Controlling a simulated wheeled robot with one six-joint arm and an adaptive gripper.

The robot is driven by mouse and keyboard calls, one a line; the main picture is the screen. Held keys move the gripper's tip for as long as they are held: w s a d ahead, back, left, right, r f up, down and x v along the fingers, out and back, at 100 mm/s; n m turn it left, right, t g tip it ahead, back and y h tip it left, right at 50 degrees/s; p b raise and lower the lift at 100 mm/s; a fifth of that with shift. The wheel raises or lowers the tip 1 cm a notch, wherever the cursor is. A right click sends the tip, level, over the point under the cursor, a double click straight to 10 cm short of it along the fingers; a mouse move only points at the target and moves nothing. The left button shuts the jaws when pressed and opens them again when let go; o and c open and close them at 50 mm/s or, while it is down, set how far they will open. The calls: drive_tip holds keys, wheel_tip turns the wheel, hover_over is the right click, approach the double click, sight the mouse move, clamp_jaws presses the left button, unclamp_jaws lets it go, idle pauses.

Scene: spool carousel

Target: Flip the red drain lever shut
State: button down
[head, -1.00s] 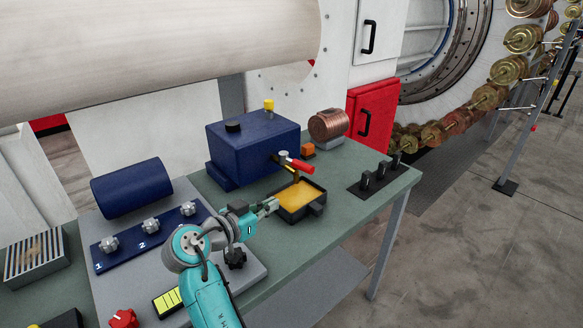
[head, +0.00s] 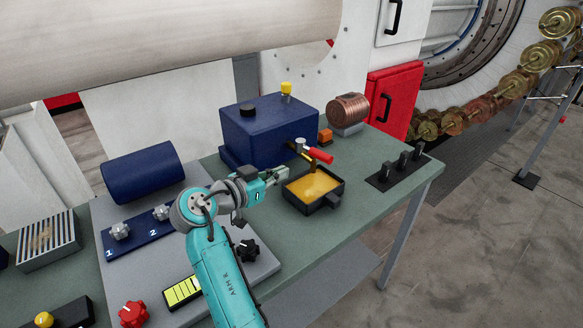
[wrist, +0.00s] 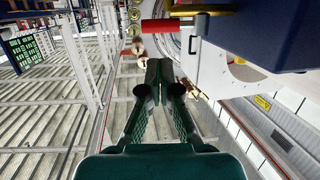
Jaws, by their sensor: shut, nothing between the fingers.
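The red drain lever (head: 319,155) sticks out from a tap on the front of the blue tank (head: 262,135), pointing right and slightly down. Yellow-brown liquid fills the black tray (head: 330,199) below the tap. My gripper (head: 285,175) is shut and empty, left of the lever and near the tray's back left edge, apart from the lever in the head view. In the wrist view the lever (wrist: 174,26) shows at the top, beyond the shut fingertips (wrist: 158,66), with the brass tap (wrist: 212,9) to its right.
A small orange block (head: 325,135) and a copper coil (head: 348,109) stand behind the lever. A black switch panel (head: 400,172) lies to the right on the green bench (head: 375,200). A panel of grey knobs (head: 120,231) is at left.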

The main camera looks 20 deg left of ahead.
sight(319, 157)
drive_tip(key=x, duration=1.2)
drive_tip(key=shift+w+d, duration=0.1)
drive_tip(key=shift+w, duration=0.15)
drive_tip(key=shift+w+d+f, duration=0.1)
drive_tip(key=shift+d, duration=0.1)
